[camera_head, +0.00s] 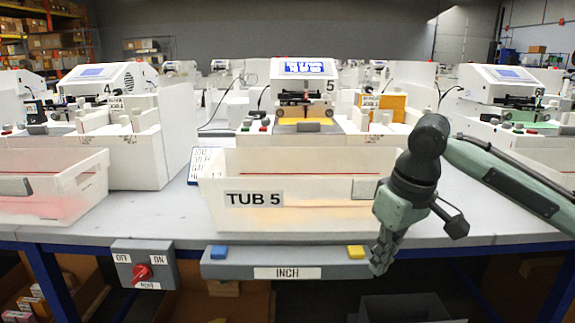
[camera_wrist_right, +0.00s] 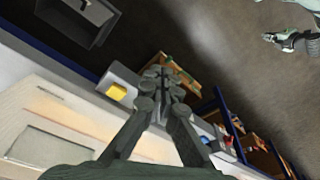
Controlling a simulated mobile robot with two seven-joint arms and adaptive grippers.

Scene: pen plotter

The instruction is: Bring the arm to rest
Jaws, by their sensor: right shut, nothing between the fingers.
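My right gripper (camera_head: 381,262) hangs down in front of the bench's front edge, at the right end of the grey INCH bar (camera_head: 287,273). Its fingers are shut and empty; they also show closed together in the right wrist view (camera_wrist_right: 163,84). The yellow button (camera_head: 355,252) on the bar is just left of the fingertips; in the wrist view it (camera_wrist_right: 117,91) lies apart from them. My right arm (camera_head: 510,178) comes in from the right. In the wrist view what looks like my left gripper (camera_wrist_right: 285,40) shows at the top right, too small to read its jaws.
The white tub labelled TUB 5 (camera_head: 315,218) stands on the bench right behind my gripper. A plotter (camera_head: 305,88) stands behind it. A blue button (camera_head: 219,252) and a grey switch box with red knob (camera_head: 143,272) are on the front edge. A dark bin (camera_head: 405,307) is below.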

